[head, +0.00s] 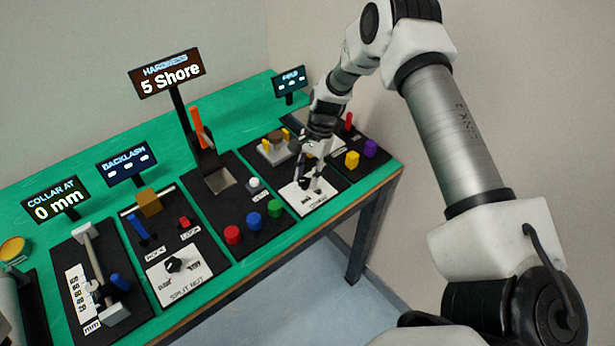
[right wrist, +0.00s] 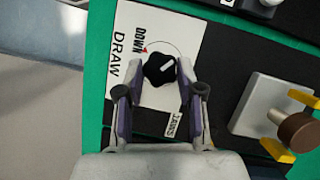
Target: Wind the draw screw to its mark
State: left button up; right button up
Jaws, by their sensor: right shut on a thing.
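The knob has a white pointer line, slanted in the right wrist view. A small red mark sits beside DOWN, at one end of a thin arc around the knob; the pointer is turned away from it. My right gripper (right wrist: 162,78) is shut on the knob, one finger on each side. In the head view my right gripper (head: 311,178) reaches down onto the plate (head: 301,205), mostly hiding the knob. My left gripper is not in view.
A grey block with a brown cylinder and yellow jaws (right wrist: 262,105) stands close beside the plate. Red (head: 233,235), blue (head: 253,222) and green (head: 275,208) buttons lie left of it. A sign (head: 167,73) reads 5 Shore. The green table (head: 240,96) ends just in front.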

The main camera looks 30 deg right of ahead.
jog(key=n+g, duration=0.1)
jog(key=n, duration=0.1)
jog(key=n+h+b, duration=0.1)
jog(key=n, duration=0.2)
jog(key=shift+w+a+f+n+g+b, duration=0.1)
jog(key=shift+w+n+g+b, duration=0.1)
jog(key=shift+n+g+b, duration=0.15)
jog(key=n+h, duration=0.1)
jog(key=n, duration=0.1)
jog(key=n+g, duration=0.1)
jog(key=n, duration=0.1)
jog(key=shift+a+n+h, duration=0.2)
jog(key=shift+n+h, duration=0.05)
jog(key=shift+h, duration=0.15)
jog(key=n+h, duration=0.1)
jog(key=n, duration=0.3)
jog(key=shift+w+a+h, duration=0.1)
jog(key=shift+a+h, duration=0.05)
jog(key=shift+h, duration=0.25)
jog(key=n, duration=0.2)
jog(key=n+h, duration=0.1)
jog(key=n, duration=0.2)
jog(key=shift+a+t+h, duration=0.15)
jog(key=shift+t+h, duration=0.1)
jog(key=shift+h, duration=0.05)
jog(key=shift+n, duration=0.3)
jog(key=o, duration=1.2)
jog(key=shift+c, duration=0.2)
